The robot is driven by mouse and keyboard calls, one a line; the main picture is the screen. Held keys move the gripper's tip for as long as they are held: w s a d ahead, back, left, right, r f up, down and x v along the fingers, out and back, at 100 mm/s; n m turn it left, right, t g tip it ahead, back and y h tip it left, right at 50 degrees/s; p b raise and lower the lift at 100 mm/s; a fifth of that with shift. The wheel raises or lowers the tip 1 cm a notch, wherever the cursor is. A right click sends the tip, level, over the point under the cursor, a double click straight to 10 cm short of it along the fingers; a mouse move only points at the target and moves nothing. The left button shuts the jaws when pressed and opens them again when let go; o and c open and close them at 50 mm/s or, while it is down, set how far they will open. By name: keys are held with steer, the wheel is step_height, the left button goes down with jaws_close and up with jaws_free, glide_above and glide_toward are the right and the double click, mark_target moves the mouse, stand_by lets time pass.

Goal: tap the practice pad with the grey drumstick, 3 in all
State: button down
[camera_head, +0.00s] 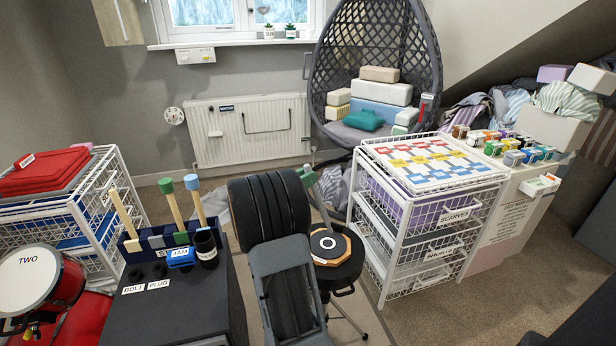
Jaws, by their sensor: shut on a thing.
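The practice pad (343,255) is an eight-sided wooden-edged pad with a dark top and a pale centre spot. It lies on a round black stool right of my arm. The grey drumstick (321,204) slants down from beside my arm, its lower end over the pad's far part. I cannot tell whether its tip touches the pad. My gripper (308,180) is mostly hidden behind my dark arm. Only a small grey-green part shows at the drumstick's upper end, where it is shut on the stick.
A white wire drawer unit (364,243) stands close right of the stool. At left, a dark cabinet (165,315) bears a rack (133,245) of upright sticks with coloured ends. A red drum (68,283) is at far left. A hanging chair (429,72) stands behind. Carpet at right front is clear.

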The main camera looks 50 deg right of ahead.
step_height(320, 180, down, 3)
steer(key=shift+f+b, duration=0.15)
steer(key=shift+b, duration=0.75)
step_height(320, 180, up, 4)
steer(key=p, duration=0.3)
steer(key=shift+f, duration=0.25)
step_height(320, 180, down, 4)
steer(key=b, duration=0.3)
steer(key=shift+f, duration=0.25)
